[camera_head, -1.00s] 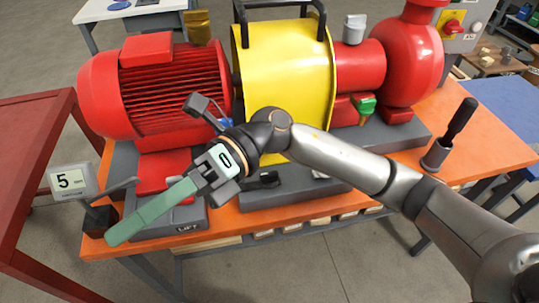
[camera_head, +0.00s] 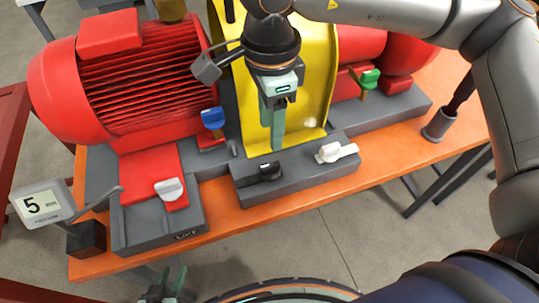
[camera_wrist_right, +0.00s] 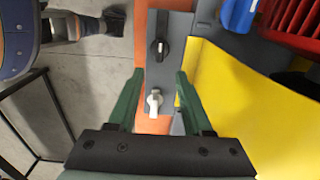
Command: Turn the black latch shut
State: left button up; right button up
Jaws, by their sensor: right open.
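The black latch (camera_head: 265,172) is a small black handle on the left part of a grey block at the front of the pump skid. Its handle lies roughly along the block. The right wrist view shows the black latch (camera_wrist_right: 160,47) beyond the fingertips. My right gripper (camera_head: 273,125) hangs fingers down in front of the yellow guard, apart from the latch. In the right wrist view its green fingers (camera_wrist_right: 160,75) are spread with nothing gripped. My left gripper (camera_head: 168,284) shows only partly at the bottom edge, away from the skid; its opening is unclear.
A white latch (camera_head: 336,152) shares the grey block (camera_head: 308,172); it also shows in the right wrist view (camera_wrist_right: 154,102). A blue handle (camera_head: 212,118), a white knob (camera_head: 169,189) and a green handle (camera_head: 369,79) are nearby. The yellow guard (camera_head: 318,105) stands behind the block.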

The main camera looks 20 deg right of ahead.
aim_at(270, 165)
notch_tip(270, 165, down, 10)
jog(key=shift+f, duration=0.1)
dwell(0.4)
grip_shut()
dwell(1.2)
